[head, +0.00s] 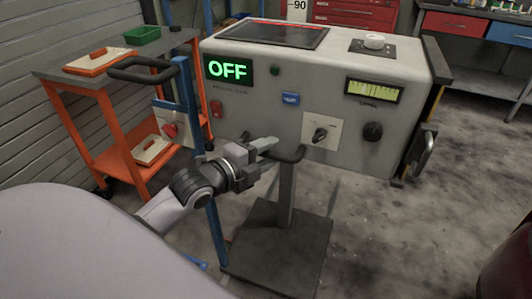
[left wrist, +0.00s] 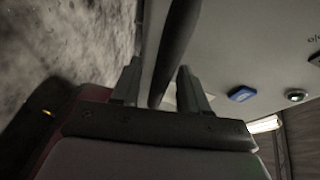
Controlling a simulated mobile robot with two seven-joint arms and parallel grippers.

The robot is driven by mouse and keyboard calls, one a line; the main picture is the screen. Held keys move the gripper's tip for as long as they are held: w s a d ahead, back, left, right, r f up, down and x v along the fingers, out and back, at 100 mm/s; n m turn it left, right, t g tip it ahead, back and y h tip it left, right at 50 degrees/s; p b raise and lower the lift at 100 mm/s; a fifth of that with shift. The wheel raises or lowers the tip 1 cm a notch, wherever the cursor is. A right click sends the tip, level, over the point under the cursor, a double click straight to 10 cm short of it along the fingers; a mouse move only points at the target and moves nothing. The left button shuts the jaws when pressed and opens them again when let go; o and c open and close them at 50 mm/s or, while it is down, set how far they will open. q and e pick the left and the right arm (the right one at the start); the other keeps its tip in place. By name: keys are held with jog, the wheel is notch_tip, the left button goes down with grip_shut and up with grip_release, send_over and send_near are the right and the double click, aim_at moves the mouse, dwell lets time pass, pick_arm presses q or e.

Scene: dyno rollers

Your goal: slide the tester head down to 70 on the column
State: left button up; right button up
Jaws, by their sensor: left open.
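The tester head (head: 240,115) is a pale grey box with a green "OFF" display, knobs and a yellow gauge on its front. It sits on a grey column (head: 286,195) above a dark base plate (head: 275,250). A scale plate (head: 297,8) behind the head shows "-90"; no 70 mark is visible. A dark handle bar (head: 292,157) runs along the head's lower front. My left gripper (head: 265,146) is at this bar. In the left wrist view, the open fingers (left wrist: 158,88) have the dark bar (left wrist: 176,45) between them. My right gripper is out of view.
An orange cart (head: 90,115) with a green bin (head: 142,35) stands at the left. A blue post (head: 186,90) with a red knob stands between cart and head. A red tool chest (head: 355,12) and a workbench (head: 465,55) are behind.

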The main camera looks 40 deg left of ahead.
pick_arm(q)
grip_shut()
notch_tip(320, 180, down, 25)
jog(key=b, duration=1.2)
jog(key=shift+f+b, duration=0.15)
jog(key=shift+b, duration=0.15)
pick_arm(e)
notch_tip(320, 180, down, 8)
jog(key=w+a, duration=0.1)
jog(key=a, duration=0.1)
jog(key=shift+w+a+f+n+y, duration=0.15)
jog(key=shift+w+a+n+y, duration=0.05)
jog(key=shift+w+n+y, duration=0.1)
pick_arm(q)
grip_release()
